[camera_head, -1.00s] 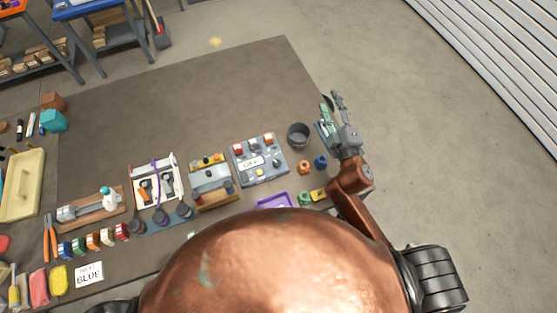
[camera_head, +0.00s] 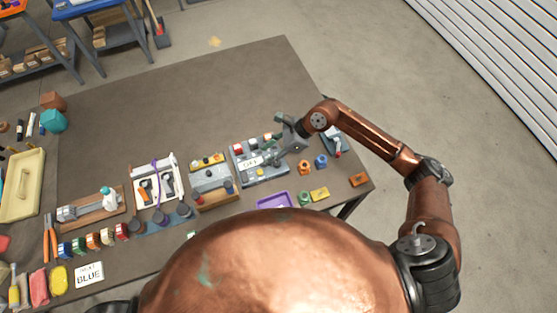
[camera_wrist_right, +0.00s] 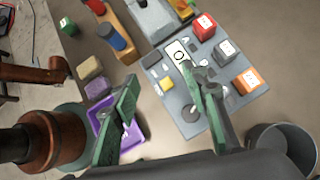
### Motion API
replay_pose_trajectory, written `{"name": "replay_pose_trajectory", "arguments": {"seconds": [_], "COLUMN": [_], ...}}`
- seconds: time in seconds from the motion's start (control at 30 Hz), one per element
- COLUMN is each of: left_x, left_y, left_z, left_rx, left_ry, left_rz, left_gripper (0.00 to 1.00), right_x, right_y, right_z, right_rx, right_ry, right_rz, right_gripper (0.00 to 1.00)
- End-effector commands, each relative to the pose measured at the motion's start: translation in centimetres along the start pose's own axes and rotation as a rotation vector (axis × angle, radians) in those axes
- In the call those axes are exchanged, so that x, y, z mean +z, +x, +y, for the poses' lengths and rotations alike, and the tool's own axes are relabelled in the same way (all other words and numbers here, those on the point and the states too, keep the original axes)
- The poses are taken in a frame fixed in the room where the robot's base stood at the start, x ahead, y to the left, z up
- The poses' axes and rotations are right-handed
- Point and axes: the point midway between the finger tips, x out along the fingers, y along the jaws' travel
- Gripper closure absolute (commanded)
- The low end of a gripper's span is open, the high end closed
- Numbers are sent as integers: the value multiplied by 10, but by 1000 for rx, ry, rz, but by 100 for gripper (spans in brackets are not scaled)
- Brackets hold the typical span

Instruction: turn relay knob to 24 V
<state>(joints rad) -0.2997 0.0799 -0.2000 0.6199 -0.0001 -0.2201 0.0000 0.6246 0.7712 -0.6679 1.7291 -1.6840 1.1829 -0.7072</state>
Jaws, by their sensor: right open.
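The grey panel (camera_head: 271,179) stands near the middle front of the table, with a white label (camera_head: 250,161), colored blocks along its far edge and a yellow button (camera_head: 260,171). My right gripper (camera_head: 268,141) is open and empty over its right part. In the right wrist view the gripper (camera_wrist_right: 160,75) spreads two green fingers. One reaches across the panel (camera_wrist_right: 236,98) beside the label (camera_wrist_right: 178,53); the other is over the panel's outside, by the purple tray. A dark round part (camera_wrist_right: 193,113) shows on the panel. The relay knob and its setting cannot be read clearly.
A grey bucket (camera_wrist_right: 285,145) stands close beside the panel. The grey device on wood (camera_head: 212,180) stands left. The table behind is clear.

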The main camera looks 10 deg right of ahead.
Motion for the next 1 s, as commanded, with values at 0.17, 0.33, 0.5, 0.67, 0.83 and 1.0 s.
{"name": "replay_pose_trajectory", "arguments": {"seconds": [0.17,0.33,0.5,0.67,0.83,1.0], "left_x": [0,0,-1,-2,-2,-2], "left_y": [0,-1,-4,-6,-8,-8], "left_z": [0,0,0,0,0,0], "left_rx": [0,0,0,0,0,0], "left_ry": [0,0,0,0,0,0], "left_rz": [0,1,1,2,2,2], "left_gripper": [54,54,54,54,54,54], "right_x": [-57,-74,-80,-86,-93,-95], "right_y": [-18,-20,1,26,44,51], "right_z": [-23,-28,-28,-28,-29,-30], "right_rx": [-9,-6,-4,-4,-5,-7], "right_ry": [-76,-89,-87,-88,-87,-89], "right_rz": [246,312,309,306,307,307], "right_gripper": [59,59,59,59,59,59]}}
